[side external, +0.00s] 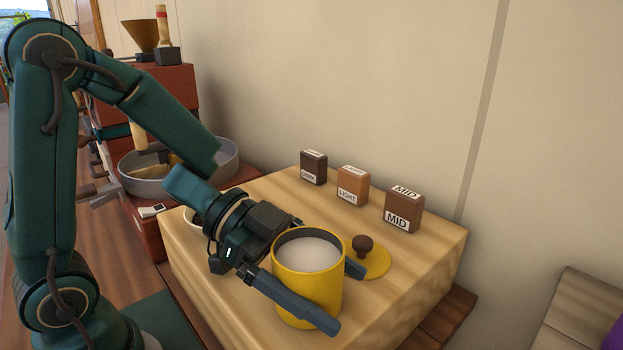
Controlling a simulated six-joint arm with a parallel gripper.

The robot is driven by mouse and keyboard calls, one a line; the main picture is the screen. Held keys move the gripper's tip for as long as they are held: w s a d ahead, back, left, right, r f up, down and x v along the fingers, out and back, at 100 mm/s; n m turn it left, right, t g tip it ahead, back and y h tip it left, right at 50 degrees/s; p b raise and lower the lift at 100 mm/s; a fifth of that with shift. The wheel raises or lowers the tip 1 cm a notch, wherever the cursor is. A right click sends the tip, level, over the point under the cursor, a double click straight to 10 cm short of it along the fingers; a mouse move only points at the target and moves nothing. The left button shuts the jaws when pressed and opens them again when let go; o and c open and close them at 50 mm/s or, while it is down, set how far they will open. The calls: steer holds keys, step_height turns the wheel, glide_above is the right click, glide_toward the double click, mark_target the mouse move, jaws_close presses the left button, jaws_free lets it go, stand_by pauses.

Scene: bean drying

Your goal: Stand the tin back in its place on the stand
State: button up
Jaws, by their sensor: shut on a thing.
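The yellow tin (296,285) is upright and lidless at the front of the pale wooden stand (220,295), its inside pale. My gripper (346,298) reaches in from the left, with one finger across the tin's near side and the other showing past its far right side. It is shut on the tin. I cannot tell whether the tin's base touches the stand, as the near finger covers part of its lower side. A yellow lid (378,264) with a dark knob lies flat on the stand, just behind and right of the tin.
Three label blocks stand along the back of the stand: dark brown (314,168), orange-brown "LIGHT" (352,186) and brown "MID" (404,210). A pale dish (191,217) is partly hidden behind my wrist. A red-brown roaster with a grey round pan (226,160) stands back left. The stand's right front is clear.

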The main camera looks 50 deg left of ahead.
mark_target(279, 251)
steer(key=o, duration=1.3)
steer(key=shift+f, duration=0.15)
steer(key=shift+o, duration=0.2)
steer(key=shift+a+r, duration=0.25)
steer(key=shift+r, duration=0.05)
steer(key=v, duration=1.1)
steer(key=shift+s+a, duration=0.2)
